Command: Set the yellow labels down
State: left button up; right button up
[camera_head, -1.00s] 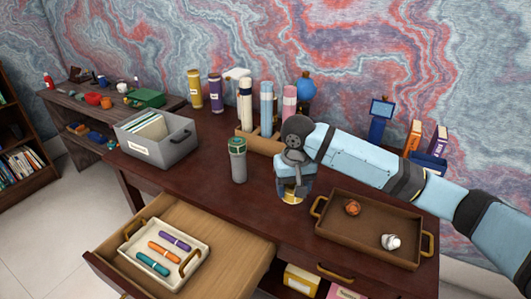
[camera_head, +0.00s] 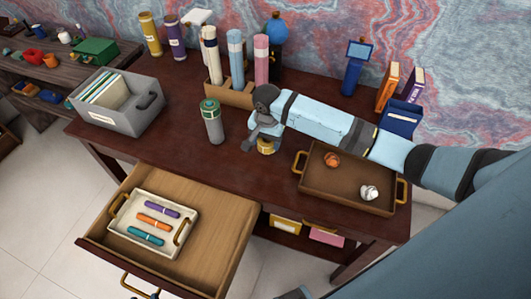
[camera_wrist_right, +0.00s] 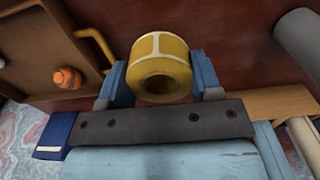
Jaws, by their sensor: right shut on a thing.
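The yellow labels (camera_head: 265,147) are a roll with a hollow core. In the right wrist view the roll (camera_wrist_right: 160,62) sits between the two blue fingers, its open core facing the camera. My right gripper (camera_head: 263,137) is shut on it, low over the middle of the dark red desk (camera_head: 180,120). I cannot tell whether the roll touches the desk. The gripper hides its top in the head view. My left gripper is not in view.
A green-lidded grey bottle (camera_head: 212,122) stands left of the roll. A brown tray (camera_head: 340,190) with an orange item and a white item lies right. A rack (camera_head: 232,94) of tall tubes stands behind. A drawer (camera_head: 215,215) is open in front, with a cream tray (camera_head: 128,230) inside.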

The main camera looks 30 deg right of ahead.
aim_at(266, 162)
notch_tip(266, 162, down, 4)
notch_tip(266, 162, down, 4)
jog(key=shift+r, duration=0.1)
jog(key=shift+f, duration=0.3)
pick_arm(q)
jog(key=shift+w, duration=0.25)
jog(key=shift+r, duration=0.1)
pick_arm(e)
jog(key=shift+f, duration=0.1)
jog(key=o, duration=0.9)
